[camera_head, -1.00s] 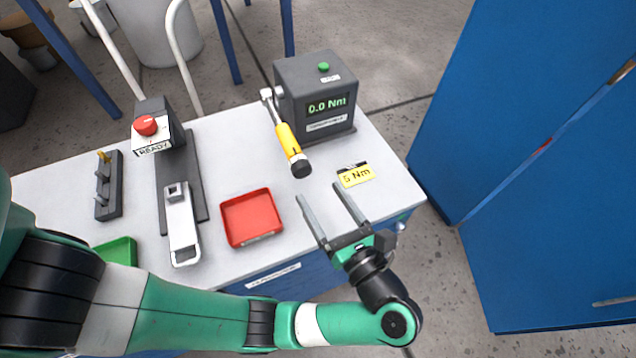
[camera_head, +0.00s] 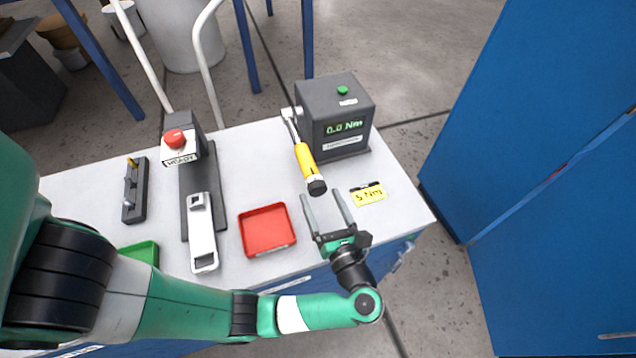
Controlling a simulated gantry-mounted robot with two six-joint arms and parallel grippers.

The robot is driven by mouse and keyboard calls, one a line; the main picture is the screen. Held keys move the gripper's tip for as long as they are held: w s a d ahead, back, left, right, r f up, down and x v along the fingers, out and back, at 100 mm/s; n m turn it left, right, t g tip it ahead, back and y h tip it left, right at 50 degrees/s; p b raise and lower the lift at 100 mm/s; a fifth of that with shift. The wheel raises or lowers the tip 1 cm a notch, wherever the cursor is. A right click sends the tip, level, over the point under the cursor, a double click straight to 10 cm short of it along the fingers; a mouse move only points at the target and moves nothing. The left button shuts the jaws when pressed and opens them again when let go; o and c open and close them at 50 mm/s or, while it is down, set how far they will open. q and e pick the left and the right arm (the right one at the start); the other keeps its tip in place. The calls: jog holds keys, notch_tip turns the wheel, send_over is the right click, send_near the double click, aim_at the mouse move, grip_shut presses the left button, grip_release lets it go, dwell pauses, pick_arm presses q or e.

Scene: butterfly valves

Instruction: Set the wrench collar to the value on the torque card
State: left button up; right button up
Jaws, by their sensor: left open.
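The torque wrench (camera_head: 304,155) has a yellow handle with a dark collar end (camera_head: 317,186) and meets the side of the grey torque tester (camera_head: 335,117) at its head. The tester's display reads 0.0 Nm. The yellow torque card (camera_head: 368,195) reads 5 Nm and lies on the table right of the wrench. My left gripper (camera_head: 327,212) is open and empty, its two fingers pointing at the wrench's collar end from the near side. The fingertips look just short of the collar; I cannot tell the exact gap. My right gripper is not in view.
A red tray (camera_head: 266,231) and a green tray (camera_head: 141,252) sit near the table's front edge. A red-button station (camera_head: 181,148), a white-grey fixture (camera_head: 203,232) and a dark peg rack (camera_head: 135,192) stand on the left. Blue cabinets (camera_head: 530,120) stand at the right.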

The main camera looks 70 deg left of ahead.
aim_at(319, 192)
pick_arm(q)
jog(key=shift+a, duration=1.6)
jog(key=shift+w, duration=0.1)
grip_shut()
